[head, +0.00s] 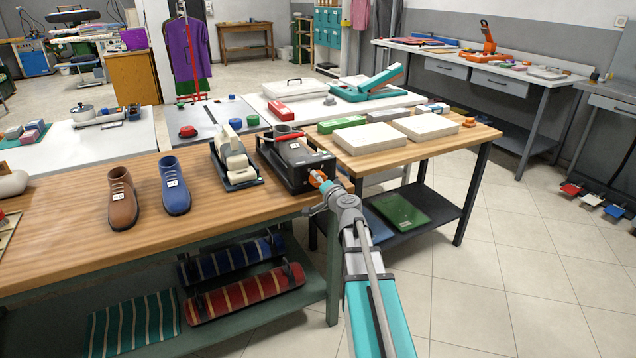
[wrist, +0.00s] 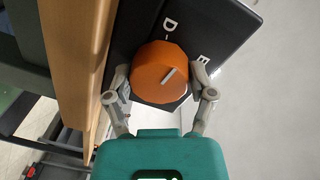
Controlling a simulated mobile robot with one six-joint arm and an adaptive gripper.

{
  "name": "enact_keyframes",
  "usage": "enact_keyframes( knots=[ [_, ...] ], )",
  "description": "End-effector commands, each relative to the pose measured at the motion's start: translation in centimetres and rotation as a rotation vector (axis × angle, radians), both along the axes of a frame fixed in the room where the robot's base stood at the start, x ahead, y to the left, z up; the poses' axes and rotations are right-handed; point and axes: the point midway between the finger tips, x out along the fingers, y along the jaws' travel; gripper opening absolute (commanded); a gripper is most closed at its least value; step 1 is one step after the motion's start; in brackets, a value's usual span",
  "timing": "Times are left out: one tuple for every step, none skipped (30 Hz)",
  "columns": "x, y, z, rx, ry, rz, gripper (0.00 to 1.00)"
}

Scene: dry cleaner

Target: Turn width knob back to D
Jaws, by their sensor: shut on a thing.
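The width knob (wrist: 152,62) is orange and round, with a pale pointer line on its face. It sits on the dark panel (wrist: 225,28) of a machine. The letter D shows above the knob and E to its right. The pointer slants up and right, between the two letters. My gripper (wrist: 160,82) has one finger on each side of the knob and is shut on it. In the head view, the dark machine (head: 300,158) stands at the right end of the wooden bench, with my gripper (head: 322,181) at its near right corner, partly hiding the knob.
The wooden bench (head: 70,228) carries a brown shoe (head: 122,200), a blue shoe (head: 175,187) and a white-and-black device (head: 235,165) left of the machine. A smaller table (head: 385,150) with boxes stands close behind. Open tiled floor (head: 520,270) lies to the right.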

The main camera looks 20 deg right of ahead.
Motion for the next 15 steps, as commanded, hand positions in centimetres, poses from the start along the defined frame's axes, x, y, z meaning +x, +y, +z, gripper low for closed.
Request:
enact_keyframes(
  knots=[
    [0.17,0.01,-0.01,-0.040,-0.002,0.000,0.23],
    [0.17,0.01,-0.01,-0.067,-0.003,0.001,0.23],
    [0.17,0.00,-0.02,-0.102,-0.004,0.001,0.23],
    [0.17,0.01,-0.04,-0.127,-0.005,0.000,0.23],
    [0.17,0.00,-0.04,-0.151,-0.006,0.001,0.23],
    [0.17,0.00,-0.04,-0.182,-0.007,0.001,0.23],
    [0.17,0.01,-0.06,-0.203,-0.007,0.001,0.23],
    [0.17,0.00,-0.05,-0.224,-0.008,0.001,0.23],
    [0.17,0.01,-0.06,-0.249,-0.009,0.001,0.23],
    [0.17,0.00,-0.07,-0.267,-0.010,0.001,0.23],
    [0.17,0.01,-0.06,-0.282,-0.011,0.001,0.23],
    [0.17,-0.01,-0.06,-0.302,-0.011,0.001,0.23],
    [0.17,-0.01,-0.06,-0.315,-0.012,0.001,0.23],
    [0.17,-0.01,-0.06,-0.327,-0.012,0.002,0.23],
    [0.17,-0.01,-0.06,-0.340,-0.012,0.002,0.23]
  ],
)
